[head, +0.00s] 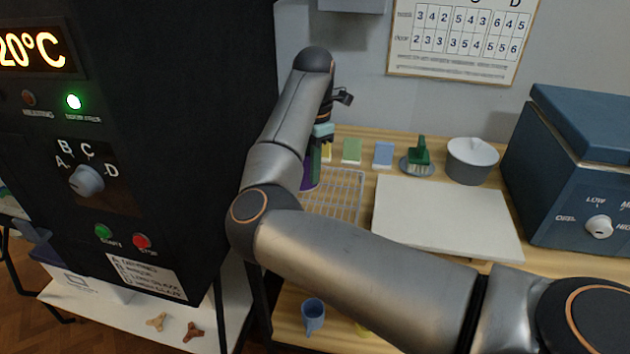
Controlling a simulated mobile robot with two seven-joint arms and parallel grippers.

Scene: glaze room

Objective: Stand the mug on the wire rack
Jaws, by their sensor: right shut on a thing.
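The wire rack (345,190) lies on the wooden counter, its left part hidden behind my right arm. My right gripper (317,160) points down over the rack's left rear end. It is shut on a purple mug (308,182), mostly hidden by my forearm. I cannot tell whether the mug's base touches the rack. My left gripper is out of view.
A pale board (445,217) lies right of the rack. A black kiln (150,130) stands left, a blue box oven (580,165) right.

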